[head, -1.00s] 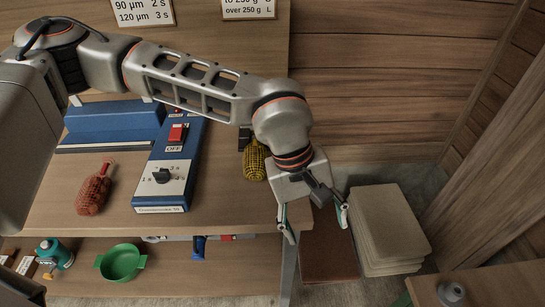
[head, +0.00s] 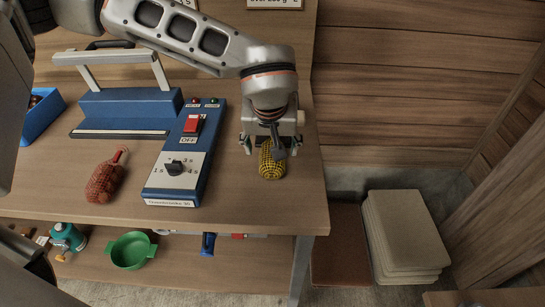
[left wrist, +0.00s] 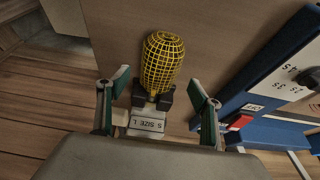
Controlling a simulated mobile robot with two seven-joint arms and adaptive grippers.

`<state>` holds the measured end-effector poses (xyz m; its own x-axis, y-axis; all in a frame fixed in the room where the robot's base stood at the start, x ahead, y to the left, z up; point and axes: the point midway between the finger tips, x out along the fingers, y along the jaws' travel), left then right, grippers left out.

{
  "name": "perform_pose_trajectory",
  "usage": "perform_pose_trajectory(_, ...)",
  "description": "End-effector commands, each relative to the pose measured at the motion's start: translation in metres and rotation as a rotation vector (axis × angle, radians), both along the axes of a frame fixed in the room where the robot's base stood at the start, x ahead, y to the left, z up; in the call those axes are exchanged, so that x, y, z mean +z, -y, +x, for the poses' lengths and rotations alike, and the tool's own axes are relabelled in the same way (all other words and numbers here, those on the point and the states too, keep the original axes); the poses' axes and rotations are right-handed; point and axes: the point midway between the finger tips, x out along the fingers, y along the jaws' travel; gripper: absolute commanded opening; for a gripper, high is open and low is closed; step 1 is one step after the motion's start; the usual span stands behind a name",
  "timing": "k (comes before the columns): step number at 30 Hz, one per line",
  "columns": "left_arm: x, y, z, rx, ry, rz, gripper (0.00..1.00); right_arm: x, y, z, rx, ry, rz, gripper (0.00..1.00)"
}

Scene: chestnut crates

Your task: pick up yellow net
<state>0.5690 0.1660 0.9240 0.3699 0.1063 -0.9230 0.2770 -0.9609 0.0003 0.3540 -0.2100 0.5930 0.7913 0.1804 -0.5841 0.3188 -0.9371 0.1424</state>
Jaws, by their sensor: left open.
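The yellow net (head: 270,165) lies on the wooden bench to the right of the blue control box. In the left wrist view the open fingers (left wrist: 160,88) stand on either side of the holder, apart from the net, which reaches beyond the fingertips. My right gripper is not in view.
The blue control box (head: 185,158) with a red switch and dial stands left of the net. A red net bundle (head: 105,180) and a blue sealer (head: 125,108) are farther left. A green bowl (head: 131,251) is on the lower shelf. Stacked sacks (head: 408,235) lie right of the bench.

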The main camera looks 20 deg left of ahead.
Motion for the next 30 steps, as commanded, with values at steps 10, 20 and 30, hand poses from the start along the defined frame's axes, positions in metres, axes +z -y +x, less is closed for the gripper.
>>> perform_pose_trajectory(10,-0.036,-0.001,0.012,-0.001,-0.002,0.001,0.65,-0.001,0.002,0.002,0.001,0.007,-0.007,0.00)
perform_pose_trajectory(20,-0.036,-0.001,0.012,-0.001,-0.002,0.000,0.65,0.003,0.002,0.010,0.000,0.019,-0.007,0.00)
perform_pose_trajectory(30,-0.039,-0.001,0.012,0.000,-0.001,0.000,0.65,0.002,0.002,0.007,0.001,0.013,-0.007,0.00)
